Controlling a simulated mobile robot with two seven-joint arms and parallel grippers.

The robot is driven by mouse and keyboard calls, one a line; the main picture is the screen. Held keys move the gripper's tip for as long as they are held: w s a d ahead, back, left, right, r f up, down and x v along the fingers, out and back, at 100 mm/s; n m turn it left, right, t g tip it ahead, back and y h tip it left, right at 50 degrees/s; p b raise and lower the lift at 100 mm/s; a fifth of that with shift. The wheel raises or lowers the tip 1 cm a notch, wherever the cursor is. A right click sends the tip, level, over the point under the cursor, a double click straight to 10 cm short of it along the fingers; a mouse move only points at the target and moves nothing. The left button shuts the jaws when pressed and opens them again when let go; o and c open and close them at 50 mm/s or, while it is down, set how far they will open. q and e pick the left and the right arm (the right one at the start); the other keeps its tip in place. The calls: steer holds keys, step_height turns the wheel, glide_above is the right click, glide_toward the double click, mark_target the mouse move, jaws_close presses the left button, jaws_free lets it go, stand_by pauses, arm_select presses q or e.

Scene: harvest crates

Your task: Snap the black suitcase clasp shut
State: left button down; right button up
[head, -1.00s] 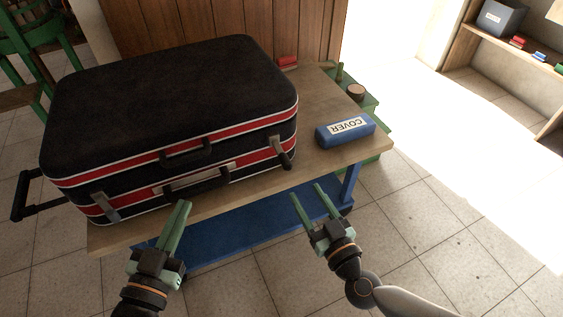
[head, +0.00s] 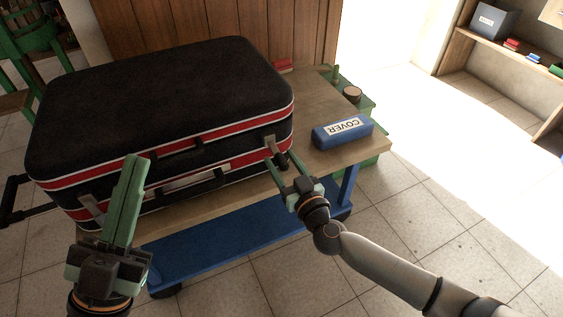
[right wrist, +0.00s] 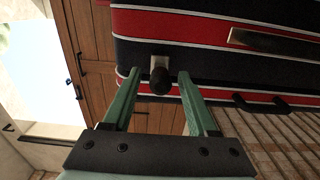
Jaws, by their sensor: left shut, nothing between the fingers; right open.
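The black suitcase (head: 160,100) with red and white stripes lies closed on a wooden-topped trolley. Its right clasp (head: 270,143) is a metal piece with a dark rounded end sticking out; this also shows in the right wrist view (right wrist: 160,81). I cannot tell whether it is latched. A second metal clasp (head: 92,207) is at the suitcase's front left. My right gripper (head: 282,161) is open, its fingertips on either side of the right clasp's dark end, with gaps visible in the wrist view. My left gripper (head: 134,160) is shut and empty before the suitcase's left front.
The trolley top (head: 312,108) is bare to the right of the suitcase, except for a blue case labelled COVER (head: 342,133) and a small red object (head: 284,64) at the back. A green crate (head: 362,108) stands behind. A black handle (head: 14,200) projects left of the suitcase.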

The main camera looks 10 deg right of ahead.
steer(key=shift+w+a, duration=0.15)
steer(key=shift+w, duration=0.2)
jaws_close()
stand_by(0.4)
stand_by(0.9)
